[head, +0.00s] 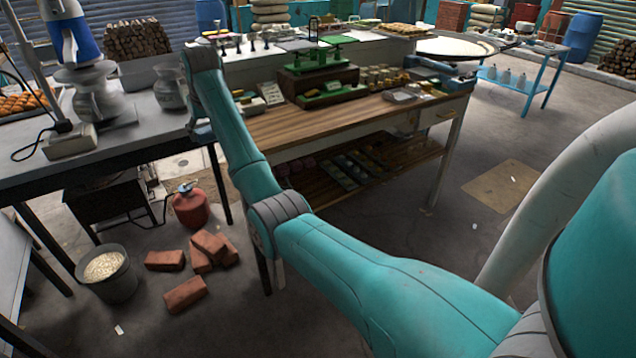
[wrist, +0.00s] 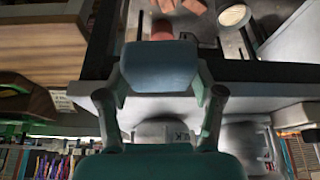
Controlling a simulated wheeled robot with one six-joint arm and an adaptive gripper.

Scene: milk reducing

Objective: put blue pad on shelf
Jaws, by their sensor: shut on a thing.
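In the wrist view my gripper (wrist: 160,78) is shut on the blue pad (wrist: 158,62), a dull blue-grey block held between its two fingers. The pad hangs over the front edge of the grey table (wrist: 265,72), close to the wooden table. In the head view my arm reaches to the gap between the two tables; the pad is not clearly visible there. A wooden slatted shelf (head: 318,190) runs under the wooden table and holds several small items. A blue rack (head: 520,92) with several bottles on its lower shelf stands at the far right.
The wooden table (head: 300,135) carries a green scale (head: 322,62) and small goods. The grey table (head: 135,135) holds metal jugs (head: 98,92). A red can (head: 190,208), several bricks (head: 186,294) and a bucket (head: 108,278) stand on the floor. Floor at right is mostly open.

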